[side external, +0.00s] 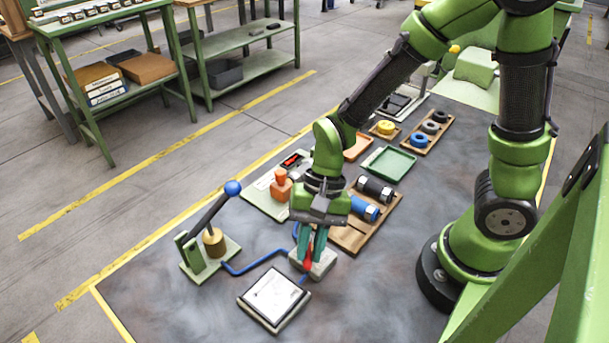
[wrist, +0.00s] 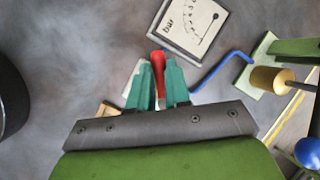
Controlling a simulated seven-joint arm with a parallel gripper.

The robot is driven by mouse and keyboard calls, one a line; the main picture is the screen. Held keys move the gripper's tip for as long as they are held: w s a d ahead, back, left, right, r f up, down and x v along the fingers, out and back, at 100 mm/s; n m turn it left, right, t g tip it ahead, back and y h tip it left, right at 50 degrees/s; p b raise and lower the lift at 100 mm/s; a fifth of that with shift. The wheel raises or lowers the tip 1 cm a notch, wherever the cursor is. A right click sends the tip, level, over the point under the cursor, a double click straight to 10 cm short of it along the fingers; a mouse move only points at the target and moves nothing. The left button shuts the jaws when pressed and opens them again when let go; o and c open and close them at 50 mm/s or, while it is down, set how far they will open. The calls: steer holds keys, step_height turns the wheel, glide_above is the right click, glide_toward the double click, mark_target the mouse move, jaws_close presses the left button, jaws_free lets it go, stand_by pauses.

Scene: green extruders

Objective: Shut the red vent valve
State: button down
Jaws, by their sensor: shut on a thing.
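The red vent valve (side external: 308,258) stands on a pale grey block (side external: 322,265) near the front of the work table. In the wrist view its red handle (wrist: 158,62) rises between my fingers, with its tip clear of them. My gripper (side external: 312,246) points down over the block, with its teal fingers closed on both sides of the red handle. The fingers also show in the wrist view (wrist: 160,85). They hide the lower part of the handle and most of the block there.
A gauge marked "bar" (side external: 274,297) lies close by in front. A blue pipe (side external: 250,265) runs left to a hand pump with a blue-knobbed lever (side external: 232,188). An orange-topped item (side external: 281,186) and a wooden tray of cylinders (side external: 350,238) stand behind. The front right is clear.

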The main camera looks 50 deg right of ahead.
steer(key=m, duration=0.1)
steer(key=m+t, duration=0.1)
steer(key=w+m, duration=0.1)
steer(key=shift+a+m+t, duration=0.3)
steer(key=shift+m, duration=0.1)
steer(key=shift+w+a+m+t, duration=0.15)
steer(key=shift+m+t, duration=0.15)
steer(key=shift+m, duration=0.35)
steer(key=shift+w+d+m+t, duration=0.1)
steer(key=shift+w+m+t, duration=0.15)
steer(key=shift+m, duration=0.45)
steer(key=shift+w+a+m+t, duration=0.1)
steer(key=shift+m+t, duration=0.25)
steer(key=shift+m, duration=0.3)
steer(key=c, duration=1.1)
jaws_free()
steer(key=shift+r, duration=0.1)
steer(key=v, duration=1.6)
steer(key=shift+s+a+r, duration=0.1)
steer(key=shift+r, duration=0.35)
